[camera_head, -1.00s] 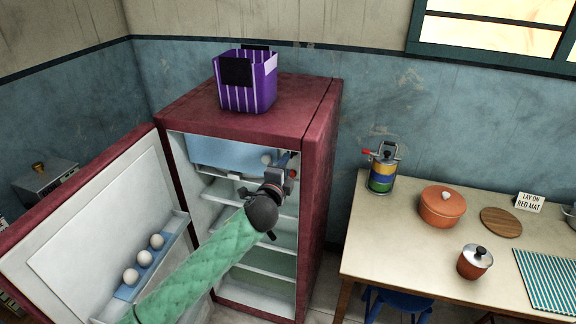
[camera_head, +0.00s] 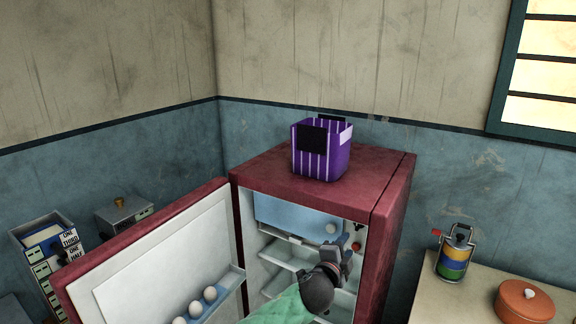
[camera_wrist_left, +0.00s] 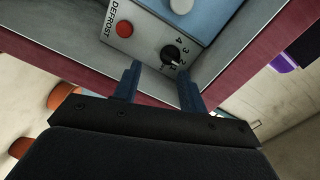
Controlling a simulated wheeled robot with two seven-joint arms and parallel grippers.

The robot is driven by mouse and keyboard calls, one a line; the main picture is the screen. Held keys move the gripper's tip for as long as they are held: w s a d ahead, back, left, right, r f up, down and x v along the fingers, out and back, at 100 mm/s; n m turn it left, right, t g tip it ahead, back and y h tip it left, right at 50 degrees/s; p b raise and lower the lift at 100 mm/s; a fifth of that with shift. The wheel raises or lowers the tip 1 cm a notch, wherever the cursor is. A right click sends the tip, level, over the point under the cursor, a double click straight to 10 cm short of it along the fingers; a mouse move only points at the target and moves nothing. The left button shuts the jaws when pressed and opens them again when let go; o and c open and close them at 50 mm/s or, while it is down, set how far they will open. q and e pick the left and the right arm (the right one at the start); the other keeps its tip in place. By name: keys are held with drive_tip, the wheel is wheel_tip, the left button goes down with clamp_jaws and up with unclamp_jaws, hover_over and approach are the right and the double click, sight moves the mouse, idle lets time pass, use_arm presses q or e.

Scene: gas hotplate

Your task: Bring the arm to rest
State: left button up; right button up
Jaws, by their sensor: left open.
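My left gripper (camera_head: 348,242) is at the upper right of the open fridge's inside, on a green padded arm. In the wrist view its two dark fingers (camera_wrist_left: 158,84) are apart with nothing between them. Just beyond the fingertips is a grey panel with a black numbered dial (camera_wrist_left: 172,55) and a red button (camera_wrist_left: 124,29) beside the word DEFROST. The fingers look close to the dial, but I cannot tell whether they touch it. My right gripper is not in view.
The maroon fridge (camera_head: 394,218) has its door (camera_head: 150,262) wide open to the left, with several eggs (camera_head: 195,308) in its rack. A purple striped basket (camera_head: 335,160) stands on top. A striped canister (camera_head: 455,254) and an orange pot (camera_head: 523,301) stand on the table at right.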

use_arm(q)
drive_tip(key=w+a+f+n+g+y, duration=0.1)
drive_tip(key=w+a+f+n+y, duration=0.3)
drive_tip(key=w+a+f+n, duration=0.75)
drive_tip(key=s+a+f+n+g+y, duration=0.25)
drive_tip(key=a+f, duration=0.55)
drive_tip(key=f, duration=0.5)
drive_tip(key=s+a+f+n+g+y, duration=0.1)
drive_tip(key=s+a+f, duration=0.2)
drive_tip(key=a+f, duration=0.75)
drive_tip(key=s+a+f+n+g+y, duration=0.1)
drive_tip(key=s+a+f+n+g, duration=0.15)
drive_tip(key=s+f, duration=1.05)
drive_tip(key=s+a+f+n+g, duration=0.15)
drive_tip(key=s+a+f, duration=0.25)
drive_tip(key=s+f, duration=0.85)
drive_tip(key=s+f+g, duration=0.1)
drive_tip(key=s+f, duration=0.3)
drive_tip(key=s, duration=0.5)
drive_tip(key=s+a+f+g, duration=0.1)
drive_tip(key=s+f+g, duration=0.1)
drive_tip(key=s+f, duration=0.3)
drive_tip(key=s+a+f+g, duration=0.1)
drive_tip(key=s+f, duration=0.4)
drive_tip(key=s, duration=0.8)
drive_tip(key=shift+s, duration=0.25)
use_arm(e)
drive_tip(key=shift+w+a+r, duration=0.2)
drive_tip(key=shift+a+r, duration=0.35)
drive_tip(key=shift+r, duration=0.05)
